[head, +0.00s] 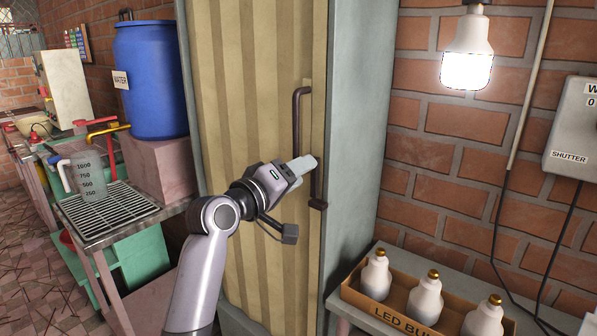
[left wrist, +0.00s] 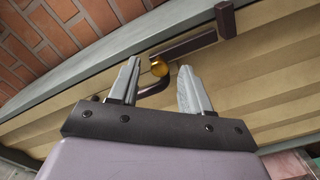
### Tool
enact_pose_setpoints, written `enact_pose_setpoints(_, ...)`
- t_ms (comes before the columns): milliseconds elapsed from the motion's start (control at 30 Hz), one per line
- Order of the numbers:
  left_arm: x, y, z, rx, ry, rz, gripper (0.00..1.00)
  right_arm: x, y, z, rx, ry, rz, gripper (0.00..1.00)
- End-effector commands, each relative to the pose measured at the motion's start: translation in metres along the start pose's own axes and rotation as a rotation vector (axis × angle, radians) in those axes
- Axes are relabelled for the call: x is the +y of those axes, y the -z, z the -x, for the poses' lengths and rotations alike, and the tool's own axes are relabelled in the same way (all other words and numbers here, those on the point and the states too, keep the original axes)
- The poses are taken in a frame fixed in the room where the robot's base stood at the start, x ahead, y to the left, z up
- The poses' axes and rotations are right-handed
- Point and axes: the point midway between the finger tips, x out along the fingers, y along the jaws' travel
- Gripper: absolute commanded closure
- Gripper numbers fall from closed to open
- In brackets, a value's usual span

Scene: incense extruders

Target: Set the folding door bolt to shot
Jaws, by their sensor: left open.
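The folding door (head: 235,130) is a beige pleated panel in a grey-green frame. A dark hooked pull handle (head: 297,115) stands upright on its right part. Below it, a dark bar (head: 316,184) runs to a small dark bracket (head: 318,204). In the left wrist view the bar (left wrist: 188,46) and bracket (left wrist: 226,20) show again, with a round brass knob (left wrist: 159,68) near the bar's end. My left gripper (head: 312,162) is at the door and covers the knob in the head view. Its fingers (left wrist: 160,80) are open, with the knob showing between the tips; contact is unclear.
A box of bulbs (head: 385,312) stands on a shelf at lower right. A lit bulb (head: 467,55) hangs before the brick wall, left of a grey shutter box (head: 573,130). At left are a blue water barrel (head: 150,80), a measuring jug (head: 86,173) and a drain rack (head: 112,208).

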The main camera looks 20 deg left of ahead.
Motion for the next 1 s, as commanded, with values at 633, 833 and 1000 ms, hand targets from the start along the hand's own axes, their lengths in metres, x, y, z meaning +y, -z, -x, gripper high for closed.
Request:
enact_pose_setpoints(633, 0.0, 0.0, -0.005, 0.0, 0.0, -0.001, 1.0, 0.0, 0.001, 0.0, 0.001, 0.0, 0.0, 1.0)
enact_pose_setpoints(833, -0.022, -0.016, -0.005, -0.002, 0.005, 0.0, 1.0, 0.0, -0.006, -0.005, 0.002, 0.0, 0.0, 1.0)
enact_pose_setpoints(1000, -0.045, -0.032, -0.005, -0.001, 0.003, -0.002, 1.0, 0.0, -0.013, -0.01, 0.002, 0.0, 0.0, 1.0)
